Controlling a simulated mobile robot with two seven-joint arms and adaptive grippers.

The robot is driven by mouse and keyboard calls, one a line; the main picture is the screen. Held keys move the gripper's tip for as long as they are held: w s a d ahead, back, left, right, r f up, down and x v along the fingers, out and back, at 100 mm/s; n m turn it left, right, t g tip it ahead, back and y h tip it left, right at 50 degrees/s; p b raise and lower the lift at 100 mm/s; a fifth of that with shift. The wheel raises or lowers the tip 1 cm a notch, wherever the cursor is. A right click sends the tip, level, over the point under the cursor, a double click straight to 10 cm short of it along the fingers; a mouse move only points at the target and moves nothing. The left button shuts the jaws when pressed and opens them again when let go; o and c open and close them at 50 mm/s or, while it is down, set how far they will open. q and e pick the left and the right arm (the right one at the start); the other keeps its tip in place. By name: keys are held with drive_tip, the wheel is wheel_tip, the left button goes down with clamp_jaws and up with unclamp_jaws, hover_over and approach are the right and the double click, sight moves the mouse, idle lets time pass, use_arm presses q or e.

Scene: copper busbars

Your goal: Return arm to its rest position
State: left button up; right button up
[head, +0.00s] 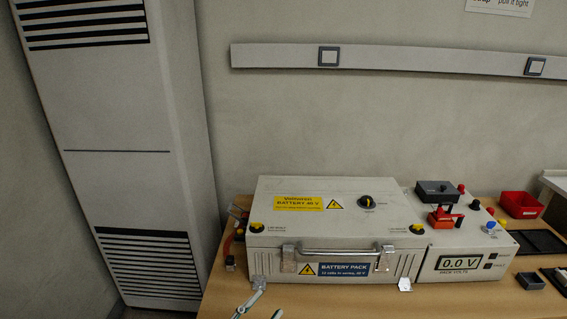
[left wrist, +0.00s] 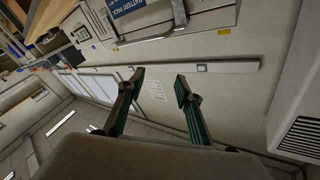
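My left gripper (head: 258,302) shows only in part at the bottom edge of the head view, in front of the battery pack's lower left corner. In the left wrist view my left gripper (left wrist: 160,84) has its two dark green fingers spread wide apart with nothing between them. It is open and empty. The rest of the left arm is out of the head view. My right gripper is in neither view.
A battery pack (head: 345,225) with a front handle (head: 337,254) stands on the wooden table (head: 225,298), beside a meter unit reading 0.0 V (head: 461,263). A red bin (head: 520,204) and dark trays (head: 538,241) lie at the right. A tall cabinet (head: 120,175) stands left.

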use_arm(q)
drive_tip(key=s+a+f+n+g+y+p, duration=0.2)
drive_tip(key=s+a+f+n+g+y, duration=0.3)
drive_tip(key=s+a+f, duration=1)
wheel_tip(320, 180, down, 4)
drive_tip(key=s+n+y, duration=0.2)
drive_tip(key=n+y, duration=0.1)
drive_tip(key=shift+a+r+n+y, duration=0.2)
drive_tip(key=shift+r+n+y, duration=0.1)
drive_tip(key=shift+n, duration=0.1)
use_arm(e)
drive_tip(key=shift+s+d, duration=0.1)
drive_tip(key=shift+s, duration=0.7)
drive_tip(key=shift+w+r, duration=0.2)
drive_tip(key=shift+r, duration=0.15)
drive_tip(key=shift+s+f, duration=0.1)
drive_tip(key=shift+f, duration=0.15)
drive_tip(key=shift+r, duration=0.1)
use_arm(q)
drive_tip(key=shift+c, duration=1)
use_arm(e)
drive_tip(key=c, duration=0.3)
use_arm(q)
drive_tip(key=shift+w+d, duration=0.1)
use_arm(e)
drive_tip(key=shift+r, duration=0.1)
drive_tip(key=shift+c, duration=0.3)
